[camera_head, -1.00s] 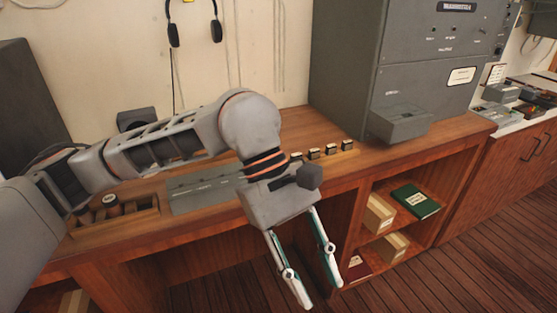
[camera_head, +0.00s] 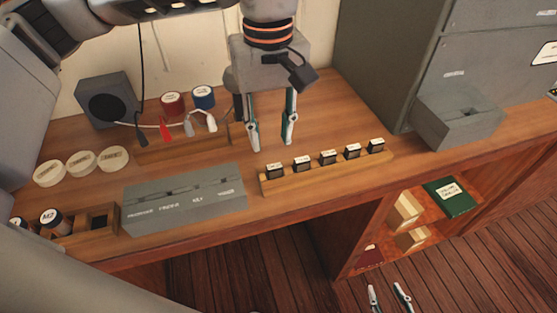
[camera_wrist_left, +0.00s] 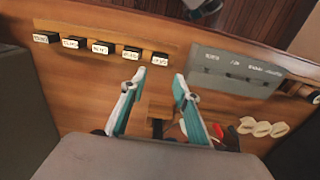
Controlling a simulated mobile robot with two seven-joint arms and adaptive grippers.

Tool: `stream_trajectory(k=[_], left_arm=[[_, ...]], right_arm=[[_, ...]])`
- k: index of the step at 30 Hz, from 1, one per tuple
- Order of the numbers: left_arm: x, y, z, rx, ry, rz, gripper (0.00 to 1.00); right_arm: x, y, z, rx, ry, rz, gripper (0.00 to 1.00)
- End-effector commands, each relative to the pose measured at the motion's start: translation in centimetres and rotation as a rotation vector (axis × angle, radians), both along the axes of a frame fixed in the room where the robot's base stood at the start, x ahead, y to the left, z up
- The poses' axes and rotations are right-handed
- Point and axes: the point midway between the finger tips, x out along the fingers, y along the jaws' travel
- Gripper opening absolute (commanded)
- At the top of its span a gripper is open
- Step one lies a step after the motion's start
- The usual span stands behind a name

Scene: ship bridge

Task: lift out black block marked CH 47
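Several small black blocks with white labels stand in a row in a wooden rack (camera_head: 325,177) on the desk. The labels are too small to read surely, so I cannot tell which block is CH 47. The row (camera_wrist_left: 101,48) also shows at the upper left of the left wrist view. My left gripper (camera_head: 271,144) points down behind the rack's left end, its fingers apart and empty. My right gripper (camera_head: 388,288) shows low in the head view, fingers apart, empty, over the floor.
A grey slotted box (camera_head: 185,203) lies left of the rack. A wooden stand (camera_head: 180,148) with plugs and reels is behind it. A grey cabinet (camera_head: 385,65) with a projecting box (camera_head: 458,118) stands right. Bare desk lies between the rack and cabinet.

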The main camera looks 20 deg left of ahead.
Motion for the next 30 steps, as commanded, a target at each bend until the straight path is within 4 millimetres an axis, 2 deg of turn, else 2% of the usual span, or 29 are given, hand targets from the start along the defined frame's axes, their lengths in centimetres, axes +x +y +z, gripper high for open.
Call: stream_trajectory(k=[5,16,26,27,29,30], left_arm=[[-0.1,-0.1,-1.9,-0.001,0.004,0.000,0.31],[0.0,-0.4,-6.1,-0.002,0.006,-0.001,0.31],[0.1,-0.4,-6.9,-0.002,0.002,0.000,0.31],[0.1,-0.4,-6.9,-0.002,0.002,0.000,0.28],[0.1,-0.4,-6.9,-0.002,0.002,0.000,0.12],[0.0,-0.4,-6.9,-0.002,0.002,0.000,0.08]], right_arm=[[-0.5,0.0,-0.6,-0.002,0.013,0.000,0.40],[0.2,0.1,0.6,0.002,-0.006,0.001,0.40],[0.4,0.1,0.9,0.003,-0.011,0.000,0.40],[0.4,0.1,0.8,0.003,-0.010,0.000,0.40],[0.3,0.1,0.7,0.002,-0.009,0.000,0.40],[0.3,0.1,0.7,0.002,-0.007,0.000,0.40]])
